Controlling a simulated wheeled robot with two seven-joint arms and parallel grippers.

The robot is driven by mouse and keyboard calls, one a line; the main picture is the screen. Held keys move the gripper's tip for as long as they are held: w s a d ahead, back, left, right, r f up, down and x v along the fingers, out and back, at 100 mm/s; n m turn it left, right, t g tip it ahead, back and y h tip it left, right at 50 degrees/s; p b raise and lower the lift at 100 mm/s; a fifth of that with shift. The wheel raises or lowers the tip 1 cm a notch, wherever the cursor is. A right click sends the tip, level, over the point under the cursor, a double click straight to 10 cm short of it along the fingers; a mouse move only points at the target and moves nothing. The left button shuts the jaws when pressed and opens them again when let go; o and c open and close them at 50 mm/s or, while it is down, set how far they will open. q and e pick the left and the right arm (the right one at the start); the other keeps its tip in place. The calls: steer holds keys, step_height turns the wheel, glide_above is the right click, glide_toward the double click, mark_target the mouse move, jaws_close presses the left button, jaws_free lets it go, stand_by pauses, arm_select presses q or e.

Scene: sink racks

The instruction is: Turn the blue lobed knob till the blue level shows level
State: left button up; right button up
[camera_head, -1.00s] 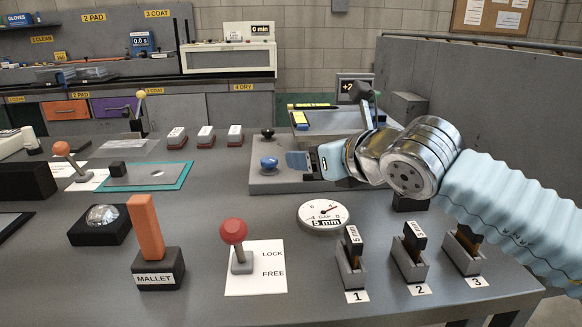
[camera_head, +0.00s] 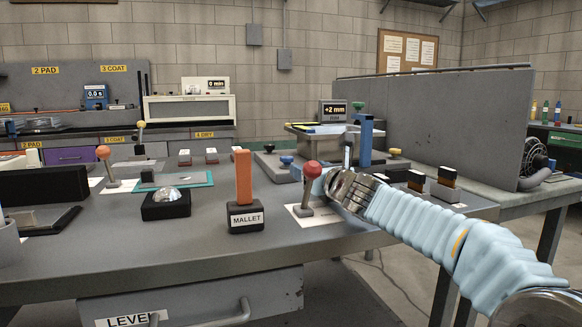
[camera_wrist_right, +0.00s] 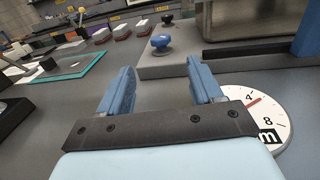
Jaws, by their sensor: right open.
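The blue lobed knob (camera_head: 286,160) stands on a low grey base past the red-ball lever. It also shows in the right wrist view (camera_wrist_right: 161,42), ahead of the fingers and apart from them. My right gripper (camera_wrist_right: 160,80) is open and empty; in the head view its end (camera_head: 322,183) is partly hidden by the red-ball lever. A yellow and dark bar (camera_head: 305,126) lies on the raised plate behind; I cannot tell whether it is the blue level, and no bubble is readable. My left gripper is not in view.
The red-ball lever (camera_head: 312,170) stands close to my right gripper. The orange mallet (camera_head: 244,178) is left of it. A blue post (camera_head: 366,142) rises beside the raised plate. A round gauge (camera_wrist_right: 262,112) lies right of the fingers. A black knob (camera_wrist_right: 167,18) sits behind the blue one.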

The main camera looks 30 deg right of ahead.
mark_target(290, 159)
steer(key=w, duration=0.4)
steer(key=w+d+p, duration=0.1)
steer(key=w, duration=0.2)
steer(key=w+p, duration=0.1)
steer(key=w, duration=0.3)
steer(key=shift+w+d+r, duration=0.1)
steer(key=shift+w+d, duration=0.1)
steer(key=shift+w, duration=0.1)
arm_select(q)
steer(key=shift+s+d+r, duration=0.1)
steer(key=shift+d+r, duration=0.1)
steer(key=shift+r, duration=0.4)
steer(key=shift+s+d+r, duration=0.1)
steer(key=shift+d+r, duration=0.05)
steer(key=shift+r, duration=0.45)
arm_select(e)
steer(key=shift+w+d, duration=0.1)
steer(key=shift+w, duration=0.25)
steer(key=shift+c, duration=0.5)
